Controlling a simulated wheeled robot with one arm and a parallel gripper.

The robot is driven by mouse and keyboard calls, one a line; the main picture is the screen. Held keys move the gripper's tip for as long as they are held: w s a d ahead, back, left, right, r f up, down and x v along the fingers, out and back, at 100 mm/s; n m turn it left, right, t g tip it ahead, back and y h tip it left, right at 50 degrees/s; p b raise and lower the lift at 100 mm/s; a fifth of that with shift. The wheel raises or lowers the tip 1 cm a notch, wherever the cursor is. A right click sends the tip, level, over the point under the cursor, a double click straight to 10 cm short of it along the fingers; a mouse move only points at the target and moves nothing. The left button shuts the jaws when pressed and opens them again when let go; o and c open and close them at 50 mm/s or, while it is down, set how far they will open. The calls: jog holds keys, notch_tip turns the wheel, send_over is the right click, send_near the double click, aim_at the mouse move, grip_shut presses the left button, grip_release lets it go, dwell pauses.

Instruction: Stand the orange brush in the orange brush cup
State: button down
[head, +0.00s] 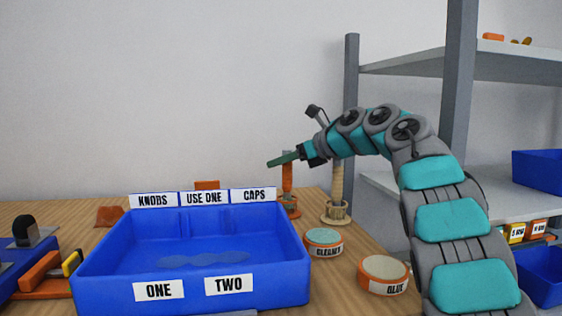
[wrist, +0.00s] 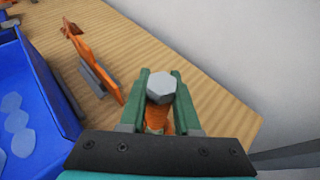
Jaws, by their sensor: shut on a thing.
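The orange brush (head: 287,178) is upright in the head view, behind the blue tray's right corner. My gripper (head: 284,159) is shut on its upper part; the green fingers reach in from the right. In the wrist view the fingers (wrist: 160,100) stand on both sides of the brush, whose grey hexagonal end (wrist: 160,86) faces the camera with orange (wrist: 156,119) below. The orange brush cup (head: 289,208) is at the brush's lower end. I cannot tell whether the brush rests on its bottom. The wrist view hides the cup.
A tan brush (head: 337,182) stands in a second cup (head: 336,214) close on the right. The blue tray (head: 190,285) is in front on the left. Two round tins, one teal-topped (head: 323,243) and one labelled GLUE (head: 384,275), stand at the right. Shelves (head: 470,62) rise behind my arm.

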jog(key=shift+f+b, duration=0.45)
jog(key=shift+f, duration=0.25)
dwell(0.6)
jog(key=c, duration=0.5)
grip_release()
jog(key=shift+c, duration=0.2)
